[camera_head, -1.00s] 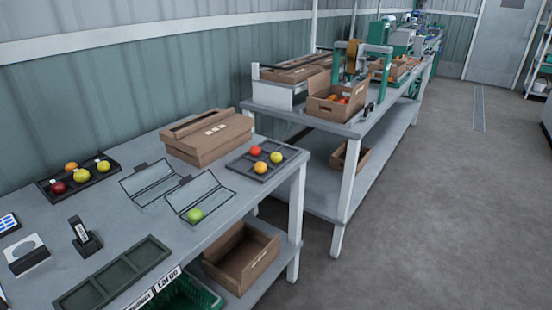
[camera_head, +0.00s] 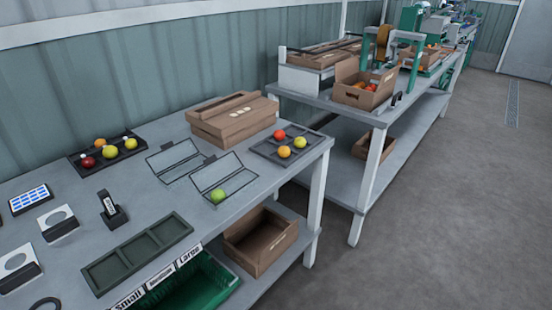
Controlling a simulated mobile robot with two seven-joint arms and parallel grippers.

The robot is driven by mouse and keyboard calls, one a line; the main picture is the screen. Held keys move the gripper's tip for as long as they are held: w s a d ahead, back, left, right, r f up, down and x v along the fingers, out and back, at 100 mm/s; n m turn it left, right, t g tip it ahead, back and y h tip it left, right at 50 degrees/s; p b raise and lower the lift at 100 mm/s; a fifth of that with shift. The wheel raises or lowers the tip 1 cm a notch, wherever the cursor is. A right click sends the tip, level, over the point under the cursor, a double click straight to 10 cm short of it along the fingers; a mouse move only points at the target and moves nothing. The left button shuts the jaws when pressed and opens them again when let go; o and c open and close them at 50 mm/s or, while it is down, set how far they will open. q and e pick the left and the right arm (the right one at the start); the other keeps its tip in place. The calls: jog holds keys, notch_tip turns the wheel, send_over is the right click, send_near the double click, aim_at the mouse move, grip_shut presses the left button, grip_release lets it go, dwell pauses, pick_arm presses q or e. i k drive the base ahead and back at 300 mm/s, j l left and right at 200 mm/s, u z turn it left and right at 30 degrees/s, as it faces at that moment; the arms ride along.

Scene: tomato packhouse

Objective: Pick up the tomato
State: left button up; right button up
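Several tomatoes lie on the near grey table (camera_head: 150,205). A dark tray (camera_head: 77,167) at the back left holds a dark red tomato (camera_head: 88,162), an orange one (camera_head: 100,143) and yellow-green ones (camera_head: 110,152). A second dark tray (camera_head: 311,141) at the right end holds a red tomato (camera_head: 280,134), an orange one (camera_head: 285,152) and a yellow one (camera_head: 300,142). A single green tomato (camera_head: 218,195) sits in a clear open clamshell box (camera_head: 240,176). Neither of my grippers is in view.
Another clear clamshell (camera_head: 174,160) and a closed cardboard box (camera_head: 233,122) stand on the table. An empty compartment tray (camera_head: 137,253) lies at the front, above a green crate (camera_head: 190,290). A cardboard box (camera_head: 260,243) sits on the lower shelf. Open floor (camera_head: 450,230) lies to the right.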

aim_at(299, 143)
jog(key=i+l+u, duration=0.1)
jog(key=u, duration=0.65)
jog(key=i+l+u, duration=0.15)
jog(key=l+u, duration=0.2)
jog(key=i+l+u, duration=0.15)
jog(key=l+u, duration=0.25)
jog(key=i+l+u, duration=0.1)
jog(key=l+u, duration=0.15)
jog(key=l, duration=1.2)
jog(key=i+l, duration=0.1)
jog(key=l, duration=0.5)
